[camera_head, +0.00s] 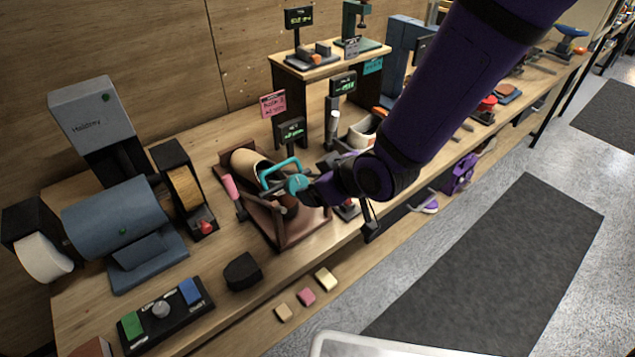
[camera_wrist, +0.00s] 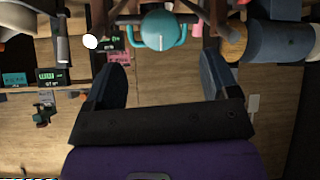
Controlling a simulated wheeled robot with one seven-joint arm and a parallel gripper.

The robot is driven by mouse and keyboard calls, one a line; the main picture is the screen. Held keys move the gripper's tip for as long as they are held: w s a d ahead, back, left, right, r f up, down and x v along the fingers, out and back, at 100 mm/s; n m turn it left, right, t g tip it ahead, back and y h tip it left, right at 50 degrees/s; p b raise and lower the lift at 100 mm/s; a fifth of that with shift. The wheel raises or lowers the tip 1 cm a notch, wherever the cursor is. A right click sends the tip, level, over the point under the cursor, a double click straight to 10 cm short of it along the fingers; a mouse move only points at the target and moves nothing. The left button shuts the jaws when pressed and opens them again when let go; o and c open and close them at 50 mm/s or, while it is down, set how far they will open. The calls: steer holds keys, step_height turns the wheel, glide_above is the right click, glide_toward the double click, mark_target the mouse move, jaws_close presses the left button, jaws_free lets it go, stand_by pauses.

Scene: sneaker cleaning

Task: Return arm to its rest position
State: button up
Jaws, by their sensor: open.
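My purple arm (camera_head: 440,90) reaches down from the upper right over the workbench in the head view. My gripper (camera_wrist: 161,62) shows in the wrist view with its two dark fingers wide apart and nothing between them. A teal knob with a U-shaped handle (camera_wrist: 160,28) lies beyond the fingertips there. In the head view the same teal handle (camera_head: 285,178) sits at the brown stand (camera_head: 285,232), close to the end of my arm. My fingers are hard to make out in that view. I cannot tell whether they touch the handle.
A blue-grey roller machine (camera_head: 115,220) and a button panel (camera_head: 165,313) stand at left. The floor by the dark mat (camera_head: 500,260) is clear.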

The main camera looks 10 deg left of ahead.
stand_by(0.4)
steer(key=w+d+r+m+t+h, duration=0.1)
steer(key=w+d+r+m+h, duration=0.15)
steer(key=d+r, duration=0.65)
steer(key=w+d+r+m+t+h, duration=0.1)
steer(key=d+r+m+h, duration=0.15)
steer(key=d+r, duration=0.7)
steer(key=s+d+r+m+g+h, duration=0.1)
steer(key=s+d+r+m, duration=0.2)
steer(key=s+d, duration=0.6)
steer(key=s+d+r+m+g+h, duration=0.1)
steer(key=s+d+r+m, duration=0.3)
steer(key=s+d, duration=0.5)
steer(key=shift+d+r+m+h, duration=0.15)
steer(key=shift+d+m+h, duration=0.2)
steer(key=shift+d, duration=0.8)
